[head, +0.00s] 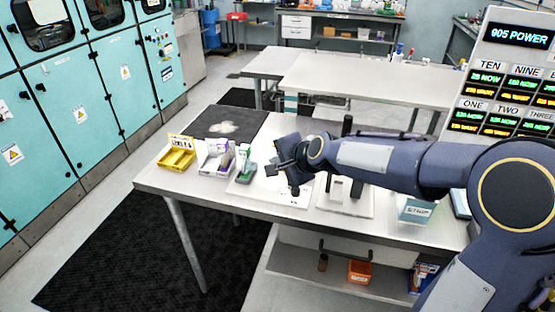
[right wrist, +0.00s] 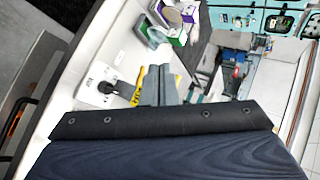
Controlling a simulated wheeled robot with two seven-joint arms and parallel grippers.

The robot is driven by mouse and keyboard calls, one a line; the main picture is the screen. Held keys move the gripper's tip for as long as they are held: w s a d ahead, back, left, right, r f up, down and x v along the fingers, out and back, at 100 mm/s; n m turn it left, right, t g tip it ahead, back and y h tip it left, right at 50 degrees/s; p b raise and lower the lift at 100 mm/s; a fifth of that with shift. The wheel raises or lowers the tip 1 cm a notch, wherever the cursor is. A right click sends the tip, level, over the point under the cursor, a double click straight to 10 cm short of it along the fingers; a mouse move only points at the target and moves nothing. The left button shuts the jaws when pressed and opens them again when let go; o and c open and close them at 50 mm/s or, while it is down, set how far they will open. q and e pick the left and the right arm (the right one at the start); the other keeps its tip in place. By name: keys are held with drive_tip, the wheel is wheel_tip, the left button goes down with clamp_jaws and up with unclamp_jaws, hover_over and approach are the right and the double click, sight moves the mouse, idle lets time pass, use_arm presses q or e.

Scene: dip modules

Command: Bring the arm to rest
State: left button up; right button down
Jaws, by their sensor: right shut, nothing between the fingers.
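My right arm reaches in from the right in the head view, above the near white table (head: 150,183). My right gripper (head: 272,170) is over the middle of this table, beside the green item (head: 246,172). In the right wrist view its grey fingers (right wrist: 158,84) are shut together with nothing between them. I cannot tell its exact height above the table. The arm hides part of the tabletop behind it. My left gripper does not show.
Left of the gripper stand a yellow bin (head: 177,159) and a pale bin (head: 215,158) with purple-and-white boxes. A dark mat (head: 240,115) lies behind them. A power display (head: 520,36) rises at right.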

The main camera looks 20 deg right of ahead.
drive_tip(key=s+d+f+n+g, duration=0.1)
drive_tip(key=s+n, duration=0.5)
drive_tip(key=s, duration=1)
drive_tip(key=s+d+f+n+g, duration=0.1)
drive_tip(key=s+f+n+g, duration=0.2)
drive_tip(key=s, duration=1.3)
drive_tip(key=n, duration=0.3)
drive_tip(key=shift+d+f+n, duration=0.15)
drive_tip(key=shift+n, duration=0.15)
